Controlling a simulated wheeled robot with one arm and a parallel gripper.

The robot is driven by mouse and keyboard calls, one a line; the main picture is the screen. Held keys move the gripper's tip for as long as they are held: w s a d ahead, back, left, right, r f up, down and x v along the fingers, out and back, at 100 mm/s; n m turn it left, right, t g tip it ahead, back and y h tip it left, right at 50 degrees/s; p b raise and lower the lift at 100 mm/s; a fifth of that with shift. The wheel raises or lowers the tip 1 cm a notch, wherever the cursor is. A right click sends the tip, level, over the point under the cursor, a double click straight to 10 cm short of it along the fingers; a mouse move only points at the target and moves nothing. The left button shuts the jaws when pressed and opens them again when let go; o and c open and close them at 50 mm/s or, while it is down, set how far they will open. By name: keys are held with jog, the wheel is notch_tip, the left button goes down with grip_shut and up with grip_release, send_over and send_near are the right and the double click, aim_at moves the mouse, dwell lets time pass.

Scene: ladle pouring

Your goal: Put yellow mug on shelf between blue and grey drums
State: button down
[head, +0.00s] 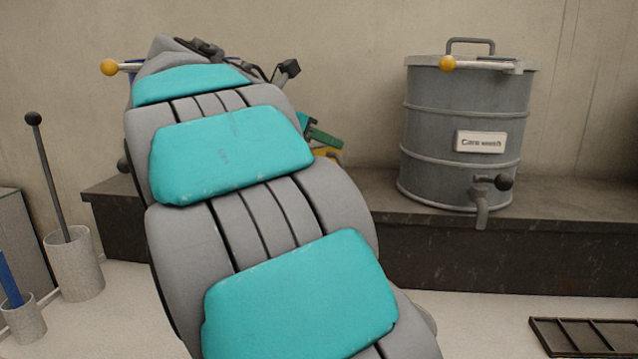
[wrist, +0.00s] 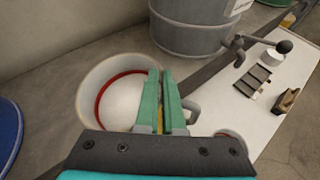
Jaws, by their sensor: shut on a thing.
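In the wrist view my gripper (wrist: 163,78) has its green fingers closed on a thin yellow part, which seems to be the yellow mug's handle (wrist: 160,118). A wide round vessel (wrist: 85,100) with a pale inside and a red ring adjoins the fingers and seems to be the mug. In the head view my arm hides most of it; a bit of yellow (head: 328,153) shows by the green fingers (head: 320,137). The grey drum (head: 465,120) stands on the dark shelf (head: 480,245) at right. The blue drum is mostly hidden; its edge shows in the wrist view (wrist: 8,135).
The grey drum has a tap (head: 490,190) at its front and a yellow-knobbed lever (head: 447,63) on top. A cup with a rod (head: 75,265) and a smaller cup (head: 24,320) stand at left. A dark tray (head: 585,337) lies at lower right.

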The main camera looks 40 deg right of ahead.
jog(key=w+d+f+t, duration=0.1)
jog(key=w+d+f, duration=0.1)
jog(key=w+d, duration=0.2)
jog(key=w+d+f+n+t+b, duration=0.1)
jog(key=w+d, duration=0.3)
jog(key=w, duration=0.7)
jog(key=shift+f, duration=0.6)
jog(key=c, duration=1.1)
grip_release()
jog(key=shift+d+y, duration=0.1)
jog(key=shift+y, duration=0.2)
jog(key=shift+o, duration=0.2)
jog(key=v, duration=1.2)
jog(key=shift+p, duration=0.3)
